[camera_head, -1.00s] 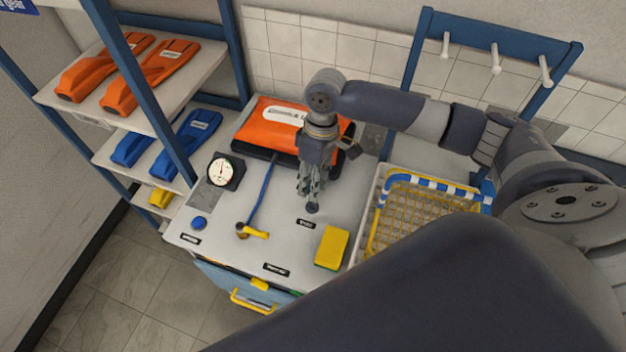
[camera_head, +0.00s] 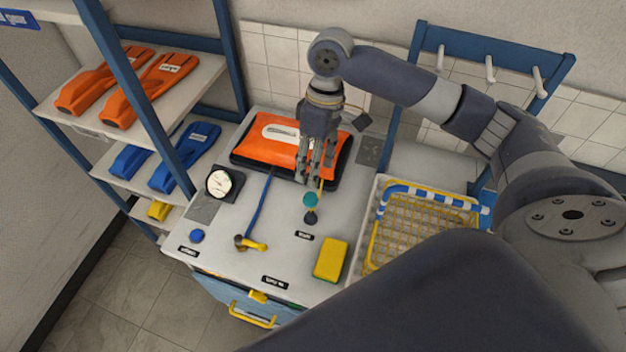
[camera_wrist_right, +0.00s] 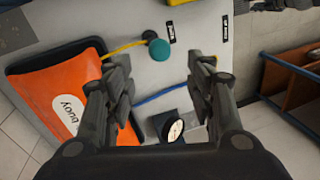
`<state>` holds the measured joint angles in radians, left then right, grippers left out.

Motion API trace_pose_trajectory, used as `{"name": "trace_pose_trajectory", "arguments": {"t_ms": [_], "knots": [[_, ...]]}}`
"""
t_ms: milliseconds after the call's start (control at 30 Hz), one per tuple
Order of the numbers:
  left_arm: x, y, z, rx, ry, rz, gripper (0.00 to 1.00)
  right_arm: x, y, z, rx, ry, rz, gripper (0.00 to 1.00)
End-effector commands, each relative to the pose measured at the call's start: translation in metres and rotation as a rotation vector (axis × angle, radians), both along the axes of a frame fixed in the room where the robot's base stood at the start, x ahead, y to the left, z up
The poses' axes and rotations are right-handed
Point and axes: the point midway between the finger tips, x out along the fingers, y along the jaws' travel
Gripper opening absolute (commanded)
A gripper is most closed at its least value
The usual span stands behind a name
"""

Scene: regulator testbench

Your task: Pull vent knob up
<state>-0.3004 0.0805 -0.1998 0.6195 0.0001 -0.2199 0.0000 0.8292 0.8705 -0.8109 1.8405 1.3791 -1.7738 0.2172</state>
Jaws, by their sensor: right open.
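A round teal knob (camera_head: 310,199) stands on a dark base on the white bench top, beside a small black label whose text I cannot read clearly. It is the likely vent knob. My right gripper (camera_head: 316,183) is open and empty, just above and behind the knob, apart from it. In the right wrist view the knob (camera_wrist_right: 160,48) shows beyond the open fingers (camera_wrist_right: 165,75), with a clear gap on both sides. My left gripper is in neither view.
An orange buoy bag (camera_head: 270,135) lies behind. A gauge (camera_head: 219,182), a blue button (camera_head: 197,236), a yellow valve handle (camera_head: 254,245) with a blue hose, and a yellow sponge (camera_head: 332,259) sit around. A wire basket (camera_head: 420,235) stands to the right.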

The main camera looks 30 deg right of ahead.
Motion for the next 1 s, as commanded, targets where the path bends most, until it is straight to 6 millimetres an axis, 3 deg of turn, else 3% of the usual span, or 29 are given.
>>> {"name": "trace_pose_trajectory", "arguments": {"t_ms": [100, 267, 1000], "knots": [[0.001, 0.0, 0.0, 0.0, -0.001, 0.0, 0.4, 0.003, -0.003, 0.017, 0.0, -0.002, -0.001, 0.5], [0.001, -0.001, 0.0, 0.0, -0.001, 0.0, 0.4, 0.003, -0.005, 0.027, 0.0, 0.0, -0.001, 0.5], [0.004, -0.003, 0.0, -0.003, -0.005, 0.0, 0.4, 0.003, -0.005, 0.028, 0.0, 0.0, 0.0, 0.5]]}}
